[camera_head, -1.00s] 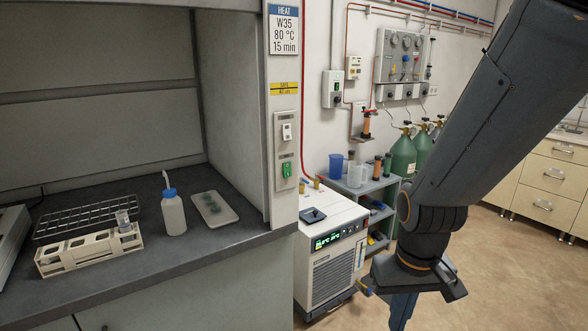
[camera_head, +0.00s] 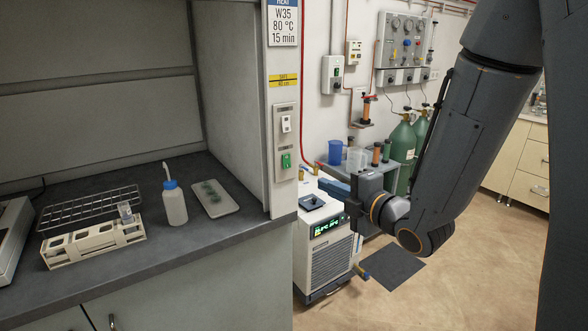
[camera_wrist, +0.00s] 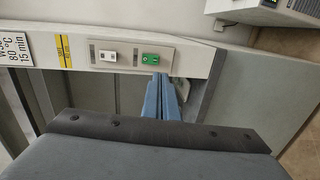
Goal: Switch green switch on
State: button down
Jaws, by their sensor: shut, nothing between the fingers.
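The green switch (camera_head: 286,160) is the lower of two rocker switches on the grey panel on the fume hood's front post. In the wrist view the green switch (camera_wrist: 150,59) has white marks on its face. My gripper (camera_wrist: 157,77) is shut and empty. Its blue fingertips appear just below the green switch in the wrist view; I cannot tell the remaining gap in depth.
A white switch (camera_head: 286,124) is above the green one. A white chiller (camera_head: 325,240) stands right of the post. The hood worktop holds a wash bottle (camera_head: 174,204), a tray (camera_head: 214,198) and a tube rack (camera_head: 92,243). Gas cylinders (camera_head: 404,150) stand behind my arm.

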jog(key=p, duration=0.5)
send_near(287, 167)
jog(key=x, duration=0.6)
jog(key=shift+w, duration=0.25)
jog(key=shift+a+f, duration=0.1)
